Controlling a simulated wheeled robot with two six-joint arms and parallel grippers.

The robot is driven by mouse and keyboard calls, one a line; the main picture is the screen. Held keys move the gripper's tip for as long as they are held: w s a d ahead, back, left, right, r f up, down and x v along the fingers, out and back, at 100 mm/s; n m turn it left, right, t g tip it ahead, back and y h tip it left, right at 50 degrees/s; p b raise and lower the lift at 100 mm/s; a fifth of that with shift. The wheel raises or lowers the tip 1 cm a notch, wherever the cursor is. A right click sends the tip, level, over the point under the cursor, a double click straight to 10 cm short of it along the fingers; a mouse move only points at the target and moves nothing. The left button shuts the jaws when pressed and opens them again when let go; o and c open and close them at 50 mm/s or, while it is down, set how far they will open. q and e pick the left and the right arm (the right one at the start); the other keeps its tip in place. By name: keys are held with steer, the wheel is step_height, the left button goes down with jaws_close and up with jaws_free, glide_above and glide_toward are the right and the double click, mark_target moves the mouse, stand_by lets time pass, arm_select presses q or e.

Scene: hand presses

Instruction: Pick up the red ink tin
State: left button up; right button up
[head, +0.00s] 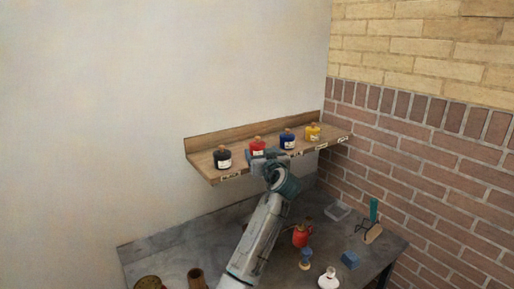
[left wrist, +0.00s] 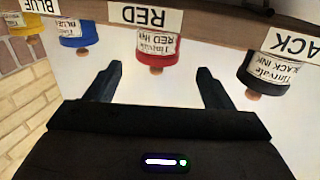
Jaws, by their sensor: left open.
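The red ink tin (head: 257,147) stands on the wooden shelf between the black and blue tins. In the left wrist view my left gripper (left wrist: 160,72) is open and empty. Its fingers point towards the tin, which lies between their lines, just beyond the tips. My right gripper is not in view.
On the shelf (head: 205,170) stand a black tin (head: 222,159), a blue tin (head: 287,139) and a yellow tin (head: 312,132). The grey table below holds a red container (head: 301,236), a blue block (head: 350,260), a white flask (head: 328,279) and a clear tray (head: 338,211).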

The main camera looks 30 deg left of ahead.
mark_target(259, 146)
arm_select(q)
steer(key=shift+w+a, duration=0.45)
steer(key=p+x, duration=0.3)
steer(key=p, duration=0.1)
steer(key=shift+w+a+r, duration=0.15)
steer(key=shift+w+r, duration=0.15)
steer(key=shift+w+a+f, duration=0.1)
steer(key=shift+w+a, duration=0.1)
steer(key=shift+a, duration=0.1)
steer(key=shift+w+a+f, duration=0.15)
steer(key=shift+w+f, duration=0.05)
steer(key=shift+f, duration=0.05)
steer(key=c, duration=1.2)
steer(key=shift+r, duration=0.1)
